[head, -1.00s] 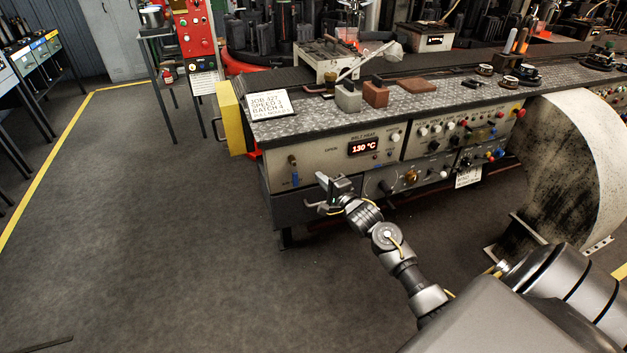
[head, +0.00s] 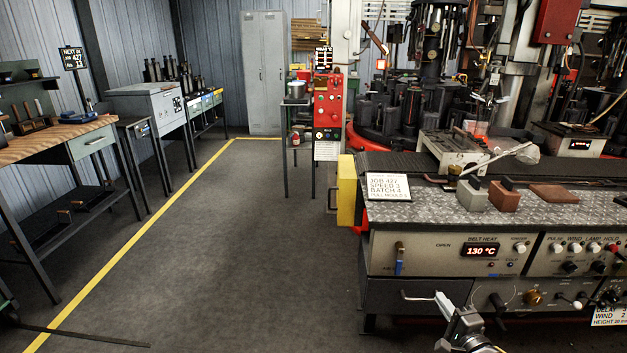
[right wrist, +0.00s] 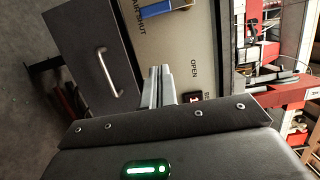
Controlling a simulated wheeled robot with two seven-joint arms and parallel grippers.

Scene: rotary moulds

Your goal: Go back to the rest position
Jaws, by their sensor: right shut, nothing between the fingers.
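My right gripper (head: 446,304) is low in the head view, in front of the lower face of the control bench. It is shut and empty. The right wrist view shows its two fingers (right wrist: 158,86) together, pointing at the bench's front panel. A dark drawer (right wrist: 80,45) with a metal handle (right wrist: 108,72) is to their left there, apart from the fingers. The drawer (head: 385,297) also shows in the head view, left of the gripper. My left gripper is not in view.
The control bench (head: 420,207) fills the right side, with a job card (head: 389,187) and small blocks on top. A yellow guard (head: 347,190) is at its left end. Open floor (head: 235,260) lies to the left, with a yellow line and workbenches beyond.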

